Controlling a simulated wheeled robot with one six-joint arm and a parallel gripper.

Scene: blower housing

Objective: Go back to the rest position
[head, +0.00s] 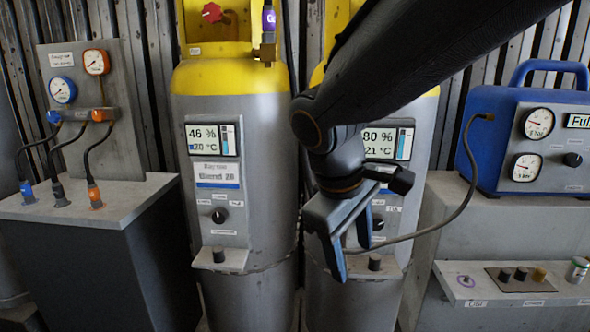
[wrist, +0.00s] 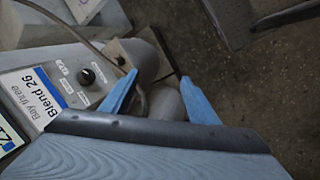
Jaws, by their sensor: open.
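My gripper (head: 352,260) hangs in front of the right grey-and-yellow cylinder (head: 345,295), its fingers pointing down. It is open, and nothing shows between its fingers. In the wrist view the two blue fingers of my gripper (wrist: 159,80) stand apart, with the cylinder's panel to their left. That panel has a black knob (wrist: 87,76) and a label (wrist: 38,98) reading "Bay three Blend 26". My arm and gripper hide part of this cylinder's top and panel in the head view.
The left cylinder (head: 235,125) stands beside it, its display reading 46 %. A gauge board (head: 82,80) stands on a bench at left. A blue unit (head: 530,135) at right has a hose running behind my gripper. A shelf (head: 463,295) below holds caps. Floor (wrist: 260,90) shows in the wrist view.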

